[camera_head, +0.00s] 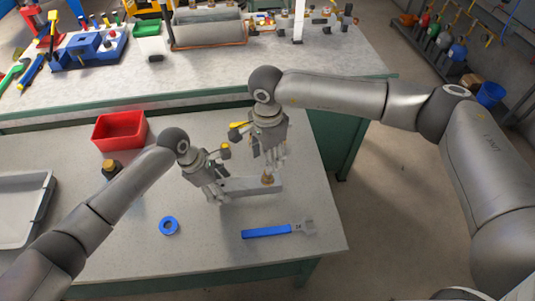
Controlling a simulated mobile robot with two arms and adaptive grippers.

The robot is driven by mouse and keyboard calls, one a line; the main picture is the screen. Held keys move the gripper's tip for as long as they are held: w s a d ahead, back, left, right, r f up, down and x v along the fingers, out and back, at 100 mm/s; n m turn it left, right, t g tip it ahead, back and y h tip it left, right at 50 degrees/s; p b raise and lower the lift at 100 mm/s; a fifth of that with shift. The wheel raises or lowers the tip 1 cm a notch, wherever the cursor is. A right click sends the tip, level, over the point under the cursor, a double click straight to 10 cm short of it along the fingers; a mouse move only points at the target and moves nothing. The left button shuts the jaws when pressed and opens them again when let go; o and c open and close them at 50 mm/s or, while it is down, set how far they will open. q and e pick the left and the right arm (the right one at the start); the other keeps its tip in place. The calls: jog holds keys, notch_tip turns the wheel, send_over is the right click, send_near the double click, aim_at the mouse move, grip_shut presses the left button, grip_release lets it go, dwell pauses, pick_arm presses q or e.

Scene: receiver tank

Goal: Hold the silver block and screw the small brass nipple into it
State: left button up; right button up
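The silver block (247,187) is a long grey bar lying flat at the middle of the near table. My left gripper (217,196) is at the block's left end, with its fingers closed about that end. The small brass nipple (267,179) stands upright at the block's right part. My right gripper (271,170) points down right over the nipple, its fingertips close around its top. Whether those fingers touch the nipple is too small to tell. The nipple's lower end and the hole under it are hidden.
A blue-handled wrench (267,232) and a blue tape ring (169,226) lie in front of the block. A red bin (120,131), a small dark jar with a yellowish top (112,168) and a grey tray (22,210) are at left. A cluttered bench (330,62) stands behind.

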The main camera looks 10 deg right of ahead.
pick_arm(q)
jog(key=v, duration=1.2)
jog(key=shift+s+f, duration=0.1)
